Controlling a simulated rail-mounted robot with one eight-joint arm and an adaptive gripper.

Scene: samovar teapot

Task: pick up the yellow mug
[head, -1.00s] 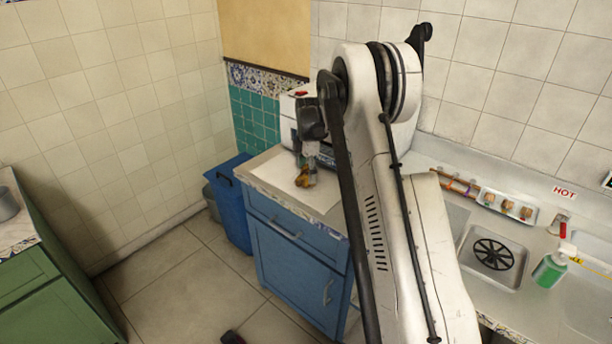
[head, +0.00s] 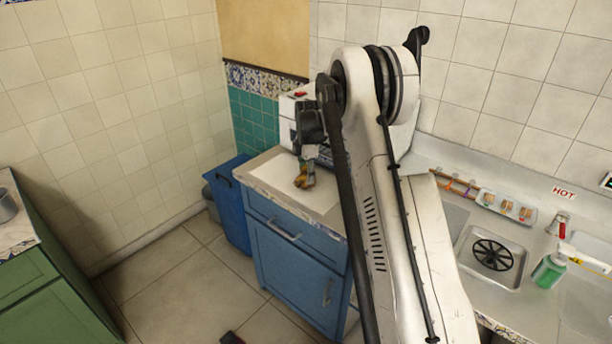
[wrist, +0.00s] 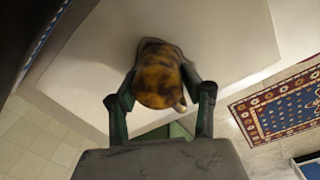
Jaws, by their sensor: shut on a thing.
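The yellow mug (wrist: 158,78) has a mottled yellow-brown surface and fills the middle of the wrist view, between my gripper's two fingers. My gripper (wrist: 160,96) is shut on it, with one finger on each side. In the head view the mug (head: 300,181) is a small yellow-brown shape over the pale top of the blue cabinet, and my gripper (head: 306,173) is around it. I cannot tell whether the mug still touches the surface. Part of it is hidden by my gripper in the head view.
The blue cabinet (head: 290,262) has a pale counter top (head: 268,172). A white appliance (head: 288,105) stands close behind the mug. A blue bin (head: 232,205) stands left of the cabinet. A sink (head: 505,275) and a green soap bottle (head: 549,270) are at the right.

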